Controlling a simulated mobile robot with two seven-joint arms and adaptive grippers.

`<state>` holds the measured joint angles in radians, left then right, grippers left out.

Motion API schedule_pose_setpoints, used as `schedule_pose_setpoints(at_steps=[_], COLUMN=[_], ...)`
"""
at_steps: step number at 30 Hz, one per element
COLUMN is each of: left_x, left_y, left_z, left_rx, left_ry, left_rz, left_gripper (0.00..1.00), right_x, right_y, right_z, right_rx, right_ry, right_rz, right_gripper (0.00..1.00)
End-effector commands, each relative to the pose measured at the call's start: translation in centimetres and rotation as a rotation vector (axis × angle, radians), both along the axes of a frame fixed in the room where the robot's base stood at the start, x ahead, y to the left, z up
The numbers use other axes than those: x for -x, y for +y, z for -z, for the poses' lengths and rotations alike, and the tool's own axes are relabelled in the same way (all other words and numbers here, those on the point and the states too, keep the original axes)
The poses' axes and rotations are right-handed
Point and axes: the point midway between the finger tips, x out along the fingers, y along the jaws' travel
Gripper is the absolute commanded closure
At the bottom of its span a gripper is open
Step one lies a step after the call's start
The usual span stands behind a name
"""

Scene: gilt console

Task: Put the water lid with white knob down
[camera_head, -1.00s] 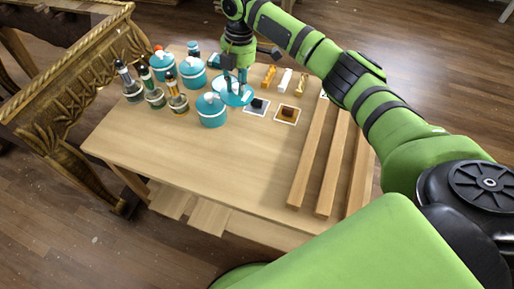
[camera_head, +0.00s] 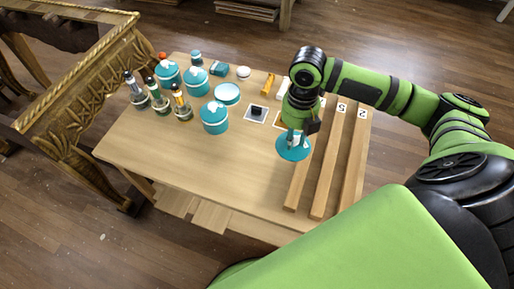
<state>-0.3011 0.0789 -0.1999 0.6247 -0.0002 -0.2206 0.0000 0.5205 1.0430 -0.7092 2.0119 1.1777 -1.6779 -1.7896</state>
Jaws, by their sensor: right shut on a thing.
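My right gripper (camera_head: 297,136) is shut on the teal lid (camera_head: 289,154) and holds it over the right part of the wooden table (camera_head: 180,155), by the left edge of the wooden beams. The lid's white knob is mostly hidden between the fingers. I cannot tell whether the lid touches the surface below. A teal jar (camera_head: 227,94) stands without a lid, its pale top showing, among the other jars. My left gripper is not in view.
Lidded teal jars (camera_head: 214,120) and several dark-topped bottles (camera_head: 158,99) stand at the table's back left. A card with a dark block (camera_head: 256,113) lies left of my gripper. Long numbered beams (camera_head: 325,165) lie at right. The front left is bare. A gilt console (camera_head: 75,75) stands left.

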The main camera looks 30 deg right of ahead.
Motion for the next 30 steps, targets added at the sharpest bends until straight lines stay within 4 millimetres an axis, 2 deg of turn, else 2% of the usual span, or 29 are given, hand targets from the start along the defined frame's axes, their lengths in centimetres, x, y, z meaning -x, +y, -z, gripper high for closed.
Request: schedule_pose_setpoints(at_steps=[2, 5, 19, 26, 30], left_x=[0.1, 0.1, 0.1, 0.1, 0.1], left_y=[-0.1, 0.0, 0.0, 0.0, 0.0], left_z=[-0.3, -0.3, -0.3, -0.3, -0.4], left_rx=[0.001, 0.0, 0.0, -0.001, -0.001], left_ry=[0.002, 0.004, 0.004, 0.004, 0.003], left_rz=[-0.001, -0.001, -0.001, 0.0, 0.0], left_gripper=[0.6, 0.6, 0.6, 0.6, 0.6], right_x=[0.8, 0.7, -7.3, -8.6, -8.4], right_y=[0.0, 0.3, 5.6, 6.4, 6.4], right_z=[-0.3, 0.0, 5.7, 6.9, 8.9], right_rx=[0.003, 0.001, 0.002, 0.004, 0.005], right_ry=[0.002, 0.003, 0.004, 0.004, 0.009], right_rz=[-0.032, -0.047, -0.048, -0.049, -0.047], right_gripper=[0.99, 0.99, 0.99, 1.0, 0.99])
